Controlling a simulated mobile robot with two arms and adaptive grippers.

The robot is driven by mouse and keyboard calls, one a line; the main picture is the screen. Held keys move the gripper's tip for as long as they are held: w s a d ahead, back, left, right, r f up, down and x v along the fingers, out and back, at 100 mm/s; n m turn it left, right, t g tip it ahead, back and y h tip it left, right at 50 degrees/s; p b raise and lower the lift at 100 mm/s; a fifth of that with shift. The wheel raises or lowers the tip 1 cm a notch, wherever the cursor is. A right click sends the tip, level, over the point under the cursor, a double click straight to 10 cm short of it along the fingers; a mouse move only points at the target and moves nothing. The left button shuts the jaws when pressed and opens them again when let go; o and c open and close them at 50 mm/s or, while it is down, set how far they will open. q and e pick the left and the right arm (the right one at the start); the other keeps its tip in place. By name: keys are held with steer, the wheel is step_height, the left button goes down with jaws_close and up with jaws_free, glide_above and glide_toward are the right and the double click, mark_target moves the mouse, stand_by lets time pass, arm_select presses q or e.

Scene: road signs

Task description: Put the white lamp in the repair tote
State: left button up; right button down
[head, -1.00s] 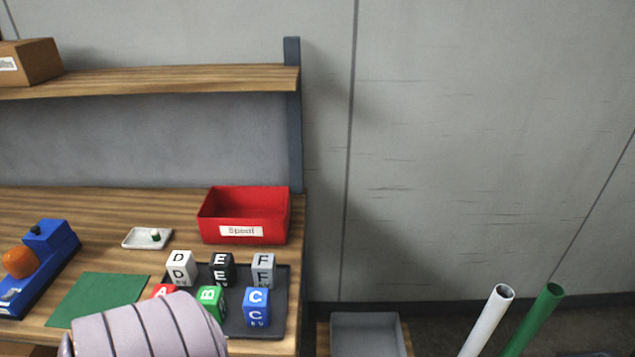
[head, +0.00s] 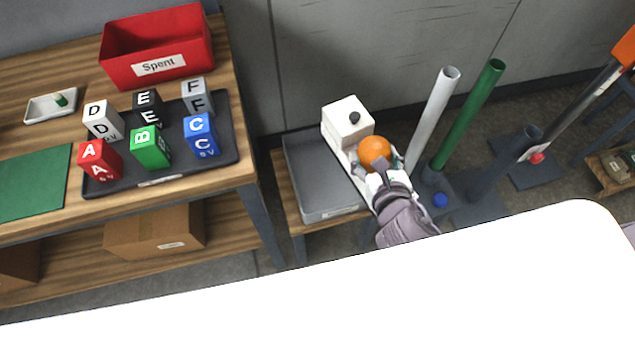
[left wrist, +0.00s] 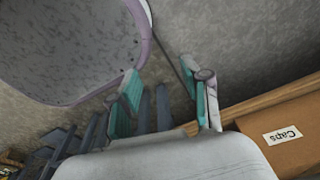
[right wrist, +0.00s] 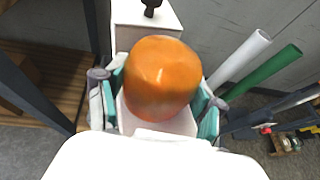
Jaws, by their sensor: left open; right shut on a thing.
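The white lamp (head: 342,120) has a white body, an orange dome and a dark knob. In the head view it is over or beside the right side of a grey tote (head: 308,180); I cannot tell its exact height. The tote's label is too small to read. My right gripper (head: 381,163) is shut on the lamp. In the right wrist view its fingers (right wrist: 157,98) lie on both sides of the lamp, around the orange dome (right wrist: 160,75). My left gripper (left wrist: 160,75) is open and empty, away from the lamp.
The tote stands on a low wooden stand. White (head: 435,115) and green (head: 468,115) tubes stand close to the lamp's right. The workbench at left holds a red "Spent" bin (head: 157,50) and a tray of lettered blocks (head: 160,175). A "Caps" box (left wrist: 283,140) shows in the left wrist view.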

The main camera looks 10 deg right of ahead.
arm_select(q)
steer(key=w+d+f+t+b, duration=0.15)
steer(key=w+f+b, duration=0.25)
steer(key=w+b, duration=1.25)
arm_select(e)
steer(key=w+a+f+m+h+b, duration=0.1)
steer(key=w+a+f+m+b, duration=0.1)
steer(key=w+f, duration=0.85)
steer(key=w+a+f+m+h+b, duration=0.1)
steer(key=w+a+f+h+b, duration=0.1)
steer(key=w+f, duration=0.85)
steer(key=shift+g, duration=0.3)
steer(key=s+f+b, duration=0.1)
steer(key=f, duration=0.3)
steer(key=f+b, duration=0.2)
steer(key=f, duration=0.2)
steer(key=s+f+b, duration=0.1)
steer(key=f, duration=0.3)
steer(key=shift+s+d+f, duration=0.1)
steer(key=shift+s+f, duration=0.15)
steer(key=shift+s, duration=0.05)
arm_select(q)
steer(key=v, duration=1.6)
steer(key=shift+r+n+t, duration=0.15)
steer(key=shift+n+t, duration=0.15)
steer(key=shift+t, duration=0.05)
steer(key=shift+s, duration=0.15)
